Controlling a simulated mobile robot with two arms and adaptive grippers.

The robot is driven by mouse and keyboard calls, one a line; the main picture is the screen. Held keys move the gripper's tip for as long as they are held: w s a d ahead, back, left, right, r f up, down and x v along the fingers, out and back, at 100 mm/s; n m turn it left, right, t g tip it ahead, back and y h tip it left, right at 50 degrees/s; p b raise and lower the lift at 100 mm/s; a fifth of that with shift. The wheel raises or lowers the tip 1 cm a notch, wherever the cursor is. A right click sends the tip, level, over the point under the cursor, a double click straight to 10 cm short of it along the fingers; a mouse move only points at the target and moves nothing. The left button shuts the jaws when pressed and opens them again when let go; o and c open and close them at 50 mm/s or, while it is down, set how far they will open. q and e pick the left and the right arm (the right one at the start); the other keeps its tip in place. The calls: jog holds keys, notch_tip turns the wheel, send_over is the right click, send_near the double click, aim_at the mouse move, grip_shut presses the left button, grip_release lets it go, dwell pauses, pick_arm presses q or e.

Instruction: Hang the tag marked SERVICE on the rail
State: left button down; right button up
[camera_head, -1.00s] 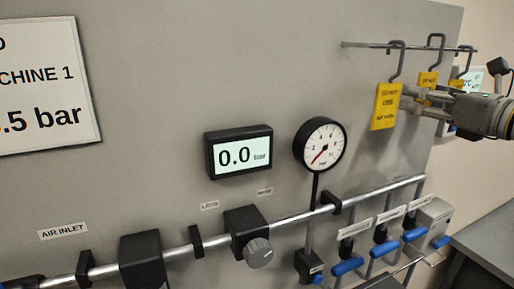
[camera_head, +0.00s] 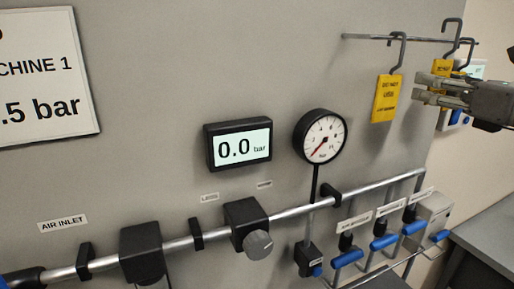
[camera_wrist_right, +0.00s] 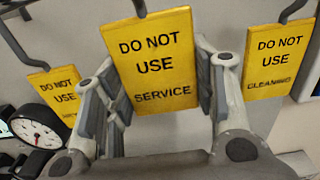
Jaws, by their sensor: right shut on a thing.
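The yellow SERVICE tag (camera_wrist_right: 155,62) is between the fingers of my right gripper (camera_head: 424,88), which is shut on it. In the head view the held tag (camera_head: 441,67) is partly behind the fingers. Its hook (camera_head: 452,26) stands well above the rail (camera_head: 370,38) and appears off it. A second yellow tag (camera_head: 387,98) hangs on the rail at left, and shows partly covered in the wrist view (camera_wrist_right: 56,90). The CLEANING tag (camera_wrist_right: 276,55) is at right in the wrist view; in the head view it is mostly hidden behind the held tag. My left gripper is not in view.
A dial gauge (camera_head: 320,136) and a display reading 0.0 bar (camera_head: 238,145) are mounted on the grey panel below left of the tags. A pipe (camera_head: 290,222) with several blue-handled valves runs beneath. The rail's left stretch is bare. A grey table (camera_head: 490,240) stands at lower right.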

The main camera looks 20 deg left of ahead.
jog(key=b+v, duration=0.3)
jog(key=v, duration=0.4)
jog(key=shift+s+d, duration=0.25)
dwell(0.3)
dwell(0.3)
